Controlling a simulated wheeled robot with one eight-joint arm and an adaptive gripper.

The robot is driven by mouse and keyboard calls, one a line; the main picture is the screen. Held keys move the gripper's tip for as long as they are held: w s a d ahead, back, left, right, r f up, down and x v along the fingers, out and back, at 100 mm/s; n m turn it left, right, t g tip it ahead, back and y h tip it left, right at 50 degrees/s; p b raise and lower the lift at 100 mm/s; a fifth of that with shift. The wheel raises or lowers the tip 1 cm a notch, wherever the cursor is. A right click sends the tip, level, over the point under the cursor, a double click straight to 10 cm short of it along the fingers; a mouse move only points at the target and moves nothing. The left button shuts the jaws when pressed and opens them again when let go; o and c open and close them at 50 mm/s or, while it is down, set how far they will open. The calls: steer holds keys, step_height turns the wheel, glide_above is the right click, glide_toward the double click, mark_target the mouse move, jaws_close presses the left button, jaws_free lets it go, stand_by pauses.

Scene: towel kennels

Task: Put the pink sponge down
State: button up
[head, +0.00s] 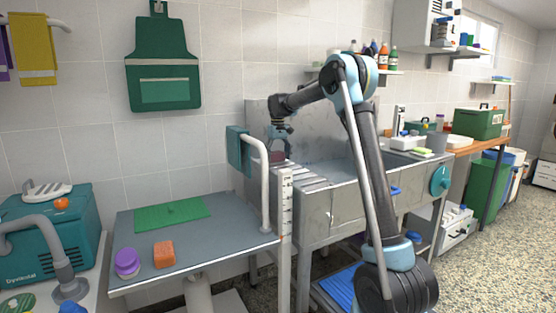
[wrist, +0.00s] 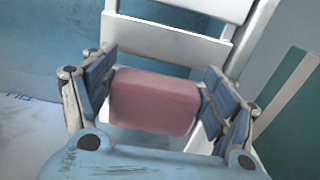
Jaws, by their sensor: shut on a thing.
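The pink sponge (wrist: 153,101) is a small rounded block between the two fingers of my gripper (wrist: 158,103) in the wrist view. The gripper is shut on it, with the finger pads at its left and right ends. In the head view my gripper (head: 280,155) hangs down at the left end of the metal tub, over the pale slatted steps. The sponge is small and dark there, just below the fingers. I cannot tell whether it touches a surface.
A grey grooming table (head: 228,227) holds a green mat (head: 172,214), an orange sponge (head: 164,254) and a purple round tub (head: 126,261). The metal tub (head: 345,205) lies to the right.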

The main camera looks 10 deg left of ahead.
steer(key=o, duration=0.9)
steer(key=shift+f, duration=0.1)
steer(key=shift+o, duration=0.2)
step_height(320, 180, up, 12)
steer(key=s+d+f+m+t, duration=0.1)
steer(key=s+d+f+m, duration=0.15)
steer(key=s+d, duration=2.15)
steer(key=s+d+f+m, duration=0.2)
steer(key=s+d+f, duration=0.3)
steer(key=s+f, duration=0.7)
steer(key=s+d+f+m+t, duration=0.1)
steer(key=s+d+f, duration=0.4)
steer(key=s+f, duration=0.6)
steer(key=s+m, duration=0.1)
steer(key=s, duration=0.3)
steer(key=shift+s+f, duration=0.15)
steer(key=shift+f, duration=0.2)
